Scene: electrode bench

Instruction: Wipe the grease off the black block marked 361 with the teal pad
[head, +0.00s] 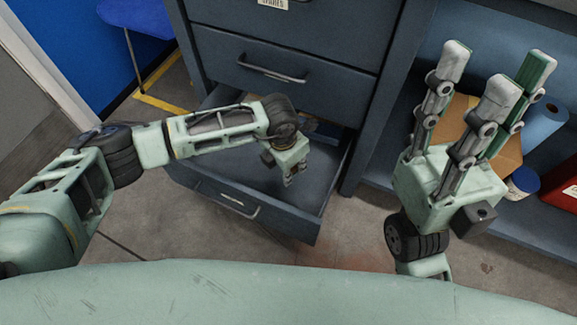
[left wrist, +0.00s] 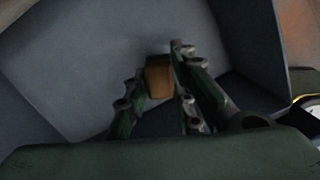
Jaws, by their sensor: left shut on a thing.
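My left gripper (head: 289,180) reaches down into an open drawer (head: 310,230) in the head view. In the left wrist view, a small orange-brown block-like thing (left wrist: 158,82) is between its fingers, and the gripper is shut on it. No marking on this thing can be read. My right gripper (head: 495,75) is raised on the right of the head view, fingers pointing up, spread open and empty. I cannot make out the black block marked 361 or the teal pad in either view.
A blue-grey cabinet (head: 300,45) stands behind the drawer. On the shelf at right are a cardboard box (head: 508,150), a blue roll (head: 545,122), a small lidded jar (head: 522,182) and a red container (head: 565,185). A blue chair (head: 140,15) stands at upper left.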

